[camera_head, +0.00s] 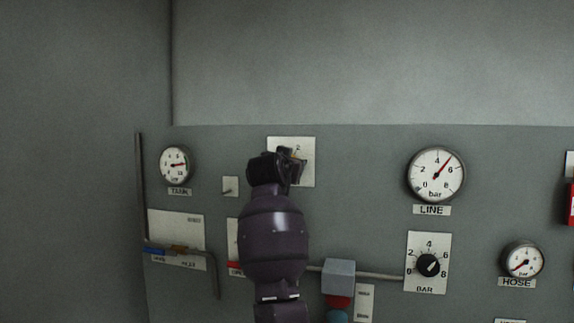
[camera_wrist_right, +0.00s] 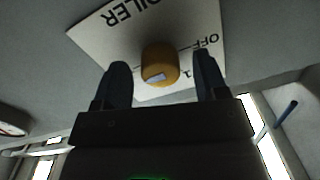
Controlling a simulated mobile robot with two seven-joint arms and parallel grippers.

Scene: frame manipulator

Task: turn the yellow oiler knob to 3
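The yellow oiler knob (camera_wrist_right: 160,64) is in the middle of the right wrist view, on a white plate (camera_wrist_right: 95,36) lettered OILER, with OFF and 1 readable at its right. The knob has a small pale patch on its near side; I cannot tell which mark it is set to. My right gripper (camera_wrist_right: 160,75) is open, one finger on each side of the knob, with a gap showing at both. In the head view my right gripper (camera_head: 287,166) covers most of the plate (camera_head: 306,148), where a 2 shows at the top. My left gripper is not in view.
Right of the oiler plate are the LINE gauge (camera_head: 436,175), a black BAR knob (camera_head: 428,265) and the HOSE gauge (camera_head: 522,260). A TANK gauge (camera_head: 175,164) and a blue-handled lever (camera_head: 165,248) are at left. A pipe with a grey block (camera_head: 338,275) runs below.

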